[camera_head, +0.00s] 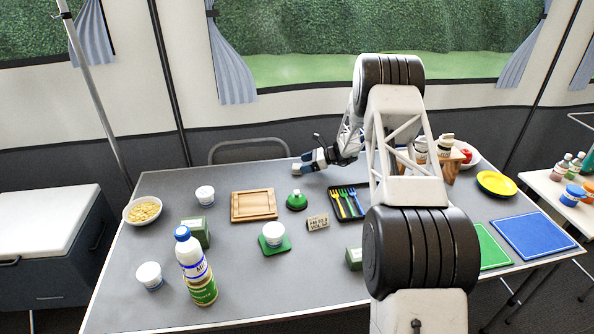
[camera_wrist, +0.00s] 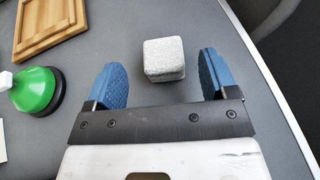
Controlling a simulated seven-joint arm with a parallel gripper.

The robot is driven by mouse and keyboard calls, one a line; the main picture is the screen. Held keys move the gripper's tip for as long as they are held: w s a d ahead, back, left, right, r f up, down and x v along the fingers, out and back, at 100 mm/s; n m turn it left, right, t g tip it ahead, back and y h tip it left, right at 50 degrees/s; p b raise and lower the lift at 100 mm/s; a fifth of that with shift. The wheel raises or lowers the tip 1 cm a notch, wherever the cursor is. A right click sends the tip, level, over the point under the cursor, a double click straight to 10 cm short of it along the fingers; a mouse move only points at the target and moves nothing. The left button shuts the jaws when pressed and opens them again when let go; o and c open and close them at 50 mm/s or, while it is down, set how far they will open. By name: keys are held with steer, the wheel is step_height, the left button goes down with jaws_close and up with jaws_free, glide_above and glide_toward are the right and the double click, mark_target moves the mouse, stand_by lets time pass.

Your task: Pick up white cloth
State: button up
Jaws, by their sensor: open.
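A small, pale grey-white block with rounded edges (camera_wrist: 164,60), which I take to be the folded white cloth, lies on the grey table in the wrist view. My gripper (camera_wrist: 163,85) is open, with one blue finger to the left of the block and one to the right. Gaps show on both sides, the wider one on the left. In the head view the white block (camera_head: 297,168) shows at the tips of my gripper (camera_head: 310,161), near the table's back edge. How high the fingers are above the table is hard to tell.
A green-topped round object (camera_wrist: 36,90) lies left of my gripper, beside a wooden board (camera_wrist: 48,28). A black tray with coloured forks (camera_head: 347,203) sits nearby in the head view. A chair (camera_head: 248,150) stands behind the table's back edge.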

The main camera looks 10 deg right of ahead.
mark_target(297, 166)
steer(key=shift+x, duration=2.35)
steer(key=shift+w, duration=0.1)
steer(key=shift+c, duration=0.3)
steer(key=c, duration=0.9)
